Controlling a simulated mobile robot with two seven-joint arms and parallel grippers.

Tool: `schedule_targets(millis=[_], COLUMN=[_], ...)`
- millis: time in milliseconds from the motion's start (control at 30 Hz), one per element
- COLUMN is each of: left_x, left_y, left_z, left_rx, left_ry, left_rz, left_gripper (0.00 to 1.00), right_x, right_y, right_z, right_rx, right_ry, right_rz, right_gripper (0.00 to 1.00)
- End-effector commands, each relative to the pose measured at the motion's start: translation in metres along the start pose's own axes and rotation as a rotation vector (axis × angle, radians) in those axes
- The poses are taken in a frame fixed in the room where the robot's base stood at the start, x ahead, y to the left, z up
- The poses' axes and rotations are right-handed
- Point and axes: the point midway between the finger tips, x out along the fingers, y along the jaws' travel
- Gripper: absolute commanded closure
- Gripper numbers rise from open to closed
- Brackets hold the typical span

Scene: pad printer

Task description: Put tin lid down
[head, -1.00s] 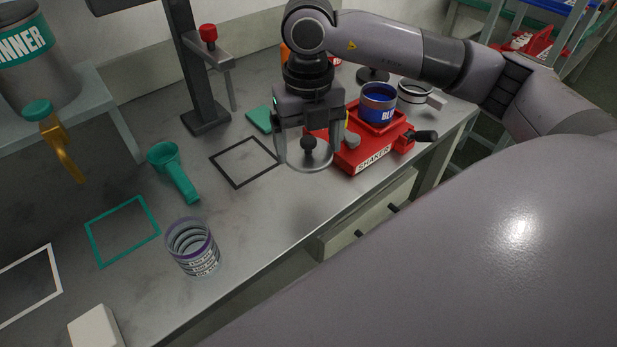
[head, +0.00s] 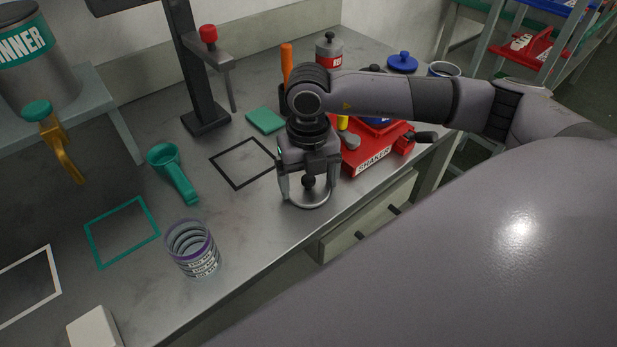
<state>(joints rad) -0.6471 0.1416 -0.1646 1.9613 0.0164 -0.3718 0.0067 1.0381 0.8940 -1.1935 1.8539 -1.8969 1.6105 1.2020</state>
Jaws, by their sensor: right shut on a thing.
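My right gripper (head: 308,190) is shut on a grey tin lid (head: 309,202) with a dark knob. Its fingers straddle the lid, which looks level. The lid is at or just above the grey table, near the front edge and left of the red shaker (head: 372,155). I cannot tell whether it touches the table. A black square outline (head: 216,171) on the table lies to the left of the lid, which is outside it. My left gripper is not in view.
A blue tin (head: 376,124) sits on the shaker, partly hidden by my right arm. A blue lid (head: 402,63) and a grey bottle (head: 329,50) stand behind. A teal scoop (head: 178,178), a stack of clear cups (head: 192,250) and a teal outline (head: 122,232) lie left.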

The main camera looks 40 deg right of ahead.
Motion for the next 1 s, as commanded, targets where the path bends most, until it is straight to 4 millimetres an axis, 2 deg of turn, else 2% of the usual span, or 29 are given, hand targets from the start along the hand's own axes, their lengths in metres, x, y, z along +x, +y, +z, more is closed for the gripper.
schedule_targets(millis=[33, 67, 300, 433, 567, 800, 1000], left_x=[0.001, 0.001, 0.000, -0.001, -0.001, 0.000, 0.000], left_y=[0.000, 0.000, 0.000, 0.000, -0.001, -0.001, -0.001], left_z=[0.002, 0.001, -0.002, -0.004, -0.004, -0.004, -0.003], left_rx=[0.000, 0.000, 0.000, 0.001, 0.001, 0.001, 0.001], left_ry=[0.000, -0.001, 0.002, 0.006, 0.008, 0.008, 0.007], left_rz=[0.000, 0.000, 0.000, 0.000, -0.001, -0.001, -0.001], left_gripper=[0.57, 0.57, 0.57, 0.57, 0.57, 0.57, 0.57], right_x=[0.002, 0.001, 0.000, -0.008, -0.031, -0.083, -0.113], right_y=[0.000, 0.000, 0.000, 0.000, 0.001, 0.001, 0.000], right_z=[0.000, 0.000, 0.000, 0.001, 0.001, 0.001, 0.000], right_rx=[-0.001, -0.001, -0.001, -0.001, -0.002, -0.001, -0.001], right_ry=[0.000, 0.000, 0.000, -0.002, -0.005, -0.004, -0.001], right_rz=[0.000, 0.000, 0.000, 0.001, 0.003, 0.002, 0.001], right_gripper=[0.11, 0.01, 0.00, 0.00, 0.00, 0.00, 0.00])
